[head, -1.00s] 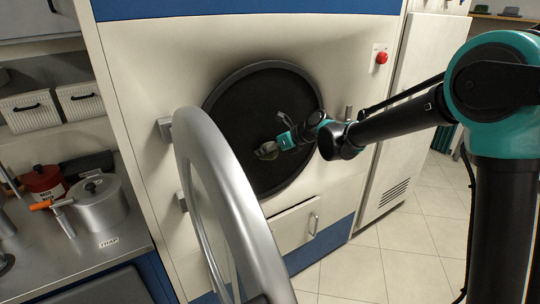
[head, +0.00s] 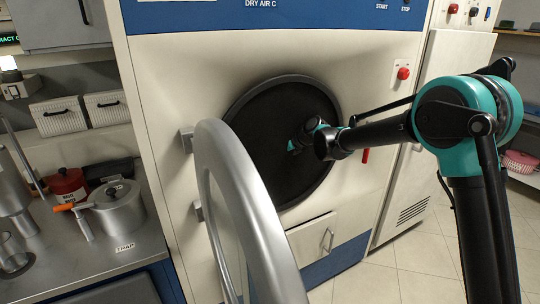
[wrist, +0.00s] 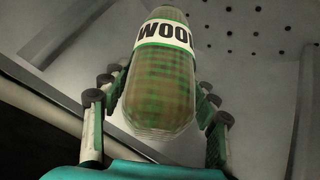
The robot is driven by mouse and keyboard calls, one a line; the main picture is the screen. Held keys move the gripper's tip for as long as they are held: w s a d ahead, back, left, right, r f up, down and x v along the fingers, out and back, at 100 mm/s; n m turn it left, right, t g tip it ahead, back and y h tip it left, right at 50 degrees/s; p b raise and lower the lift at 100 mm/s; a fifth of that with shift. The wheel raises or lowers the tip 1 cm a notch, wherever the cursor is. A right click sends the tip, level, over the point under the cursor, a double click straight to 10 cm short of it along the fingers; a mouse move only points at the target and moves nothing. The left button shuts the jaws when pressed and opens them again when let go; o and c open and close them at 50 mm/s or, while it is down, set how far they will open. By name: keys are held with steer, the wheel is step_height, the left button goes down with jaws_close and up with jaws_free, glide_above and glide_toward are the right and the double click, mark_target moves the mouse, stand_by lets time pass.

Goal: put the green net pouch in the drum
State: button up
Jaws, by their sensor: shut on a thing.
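The green net pouch (wrist: 160,90), brownish inside with a white label reading "WOO…", fills the middle of the wrist view. My gripper (head: 294,146) is shut on it, with fingers on both sides. In the head view my arm reaches through the round dark opening of the drum (head: 262,120), and the pouch cannot be made out there. In the wrist view a pale wall with holes (wrist: 250,25), the drum's inside, lies beyond the pouch. Whether the pouch touches it I cannot tell.
The round silver door (head: 208,150) stands open at the left of the opening. A red button (head: 403,73) is on the panel at the right. A counter at left holds a steel pot (head: 118,208) and a red pot (head: 68,186). Floor at the right is clear.

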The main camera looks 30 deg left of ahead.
steer(key=o, duration=1.5)
steer(key=v, duration=1.2)
